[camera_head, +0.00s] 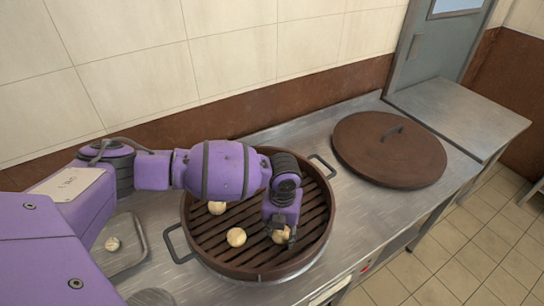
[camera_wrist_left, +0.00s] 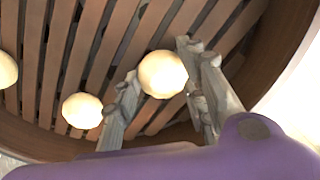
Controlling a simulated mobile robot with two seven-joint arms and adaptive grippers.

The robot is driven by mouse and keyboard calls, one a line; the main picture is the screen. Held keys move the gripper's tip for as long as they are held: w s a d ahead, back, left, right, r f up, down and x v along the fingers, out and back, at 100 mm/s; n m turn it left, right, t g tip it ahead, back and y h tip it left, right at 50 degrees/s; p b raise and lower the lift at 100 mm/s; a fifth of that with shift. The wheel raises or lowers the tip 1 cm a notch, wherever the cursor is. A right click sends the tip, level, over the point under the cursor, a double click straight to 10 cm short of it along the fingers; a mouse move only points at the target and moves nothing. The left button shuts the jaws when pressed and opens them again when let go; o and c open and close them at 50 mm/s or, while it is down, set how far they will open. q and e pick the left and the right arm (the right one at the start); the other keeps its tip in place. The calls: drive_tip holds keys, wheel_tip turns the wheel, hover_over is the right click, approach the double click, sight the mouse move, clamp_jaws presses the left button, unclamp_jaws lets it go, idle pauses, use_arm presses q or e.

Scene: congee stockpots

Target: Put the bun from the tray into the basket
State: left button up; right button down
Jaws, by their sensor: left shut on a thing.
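My left gripper (camera_head: 280,236) reaches down inside the round brown basket (camera_head: 188,222) and is shut on a pale bun (camera_head: 282,237). In the left wrist view the held bun (camera_wrist_left: 163,74) sits between the two grey fingers, over the slats. I cannot tell whether it touches them. Two other buns, one at the middle (camera_head: 236,237) and one farther back (camera_head: 216,208), lie on the slatted floor. Another bun (camera_head: 112,243) lies on the metal tray (camera_head: 133,262) at the left, which my arm partly covers. My right gripper is out of view.
A large brown lid (camera_head: 375,150) with a handle lies on the steel counter (camera_head: 345,215) right of the basket. The basket has side handles and a raised rim around my gripper. A tiled wall (camera_head: 250,60) stands behind.

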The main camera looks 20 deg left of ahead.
use_arm(q)
drive_tip(key=shift+f, duration=0.2)
drive_tip(key=o, duration=1.1)
wheel_tip(320, 180, up, 13)
drive_tip(key=shift+f+p, duration=0.2)
drive_tip(key=shift+p, duration=0.1)
drive_tip(key=shift+f, duration=0.15)
